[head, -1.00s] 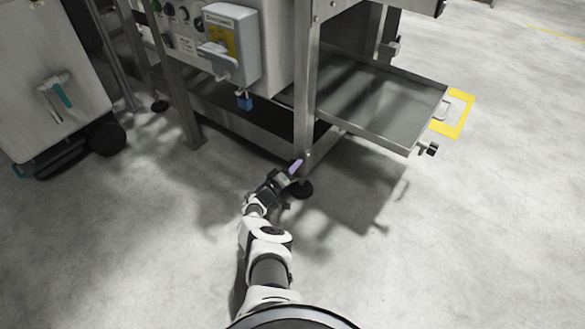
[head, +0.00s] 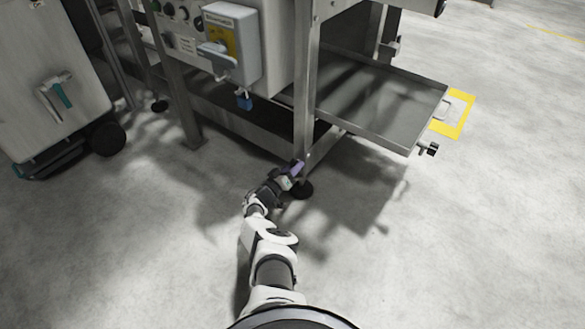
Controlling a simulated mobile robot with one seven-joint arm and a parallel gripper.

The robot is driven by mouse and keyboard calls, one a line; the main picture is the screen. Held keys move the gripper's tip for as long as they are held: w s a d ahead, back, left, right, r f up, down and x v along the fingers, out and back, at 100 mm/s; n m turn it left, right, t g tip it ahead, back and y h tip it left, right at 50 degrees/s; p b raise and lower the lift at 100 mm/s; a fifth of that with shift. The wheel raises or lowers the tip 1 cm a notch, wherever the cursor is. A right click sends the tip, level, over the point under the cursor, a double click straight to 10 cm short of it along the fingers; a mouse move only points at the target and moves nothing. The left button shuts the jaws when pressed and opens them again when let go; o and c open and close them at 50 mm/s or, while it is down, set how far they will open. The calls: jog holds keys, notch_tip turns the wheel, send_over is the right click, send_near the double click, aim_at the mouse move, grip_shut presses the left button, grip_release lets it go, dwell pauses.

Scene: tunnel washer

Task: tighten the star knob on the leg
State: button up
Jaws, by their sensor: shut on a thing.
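The steel leg (head: 302,120) of the machine stands near the middle of the head view, on a round black foot (head: 301,190). My gripper (head: 294,172) is at the low end of this leg, just above the foot. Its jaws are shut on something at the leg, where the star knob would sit. The knob itself is hidden behind the gripper, so I cannot make out its shape or how far it is turned. A small pale purple patch shows at the gripper's tip, against the leg.
A control box (head: 232,45) with a blue padlock (head: 244,101) hangs above left. A wheeled cabinet (head: 50,85) stands at left. The floor in front is clear.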

jog(key=o, duration=1)
jog(key=shift+c, duration=0.2)
jog(key=p+v, duration=0.7)
jog(key=v, duration=0.7)
jog(key=shift+p, duration=0.35)
